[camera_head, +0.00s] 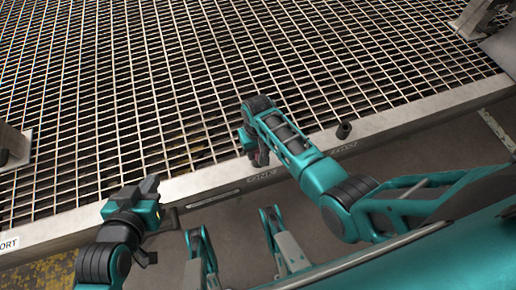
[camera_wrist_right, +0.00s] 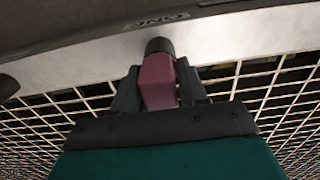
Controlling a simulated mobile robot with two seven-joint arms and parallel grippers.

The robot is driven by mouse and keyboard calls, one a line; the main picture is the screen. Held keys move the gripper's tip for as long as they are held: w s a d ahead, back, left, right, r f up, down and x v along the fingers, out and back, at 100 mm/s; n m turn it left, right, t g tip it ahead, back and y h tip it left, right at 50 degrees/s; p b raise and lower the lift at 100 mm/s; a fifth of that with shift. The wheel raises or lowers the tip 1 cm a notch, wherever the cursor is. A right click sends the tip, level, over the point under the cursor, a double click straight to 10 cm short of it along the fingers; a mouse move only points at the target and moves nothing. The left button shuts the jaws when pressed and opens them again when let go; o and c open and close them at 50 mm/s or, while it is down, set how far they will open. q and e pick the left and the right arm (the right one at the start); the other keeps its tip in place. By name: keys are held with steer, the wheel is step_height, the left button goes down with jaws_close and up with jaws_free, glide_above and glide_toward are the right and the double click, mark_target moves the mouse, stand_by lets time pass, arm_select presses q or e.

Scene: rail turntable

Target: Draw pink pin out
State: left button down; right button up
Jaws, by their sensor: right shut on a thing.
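The pink pin (camera_wrist_right: 158,82) sits between the two dark fingers of my right gripper (camera_wrist_right: 160,90) in the right wrist view. Its far end meets a dark round collar (camera_wrist_right: 158,46) on the pale metal edge. I cannot tell how deep it sits in the collar. In the head view my right gripper (camera_head: 260,156) is at the metal edge, and the pin is hidden there. My left gripper (camera_head: 148,190) is apart from it, over the edge at the left; its finger gap is not clear.
A metal grating (camera_head: 200,80) fills the back. The pale metal edge (camera_head: 210,181) runs along its front and carries small labels. Metal fixtures stand at the far left and upper right (camera_head: 478,18).

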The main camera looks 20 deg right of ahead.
steer(key=c, duration=0.3)
arm_select(q)
steer(key=shift+r+p, duration=0.85)
arm_select(e)
steer(key=shift+r, duration=0.6)
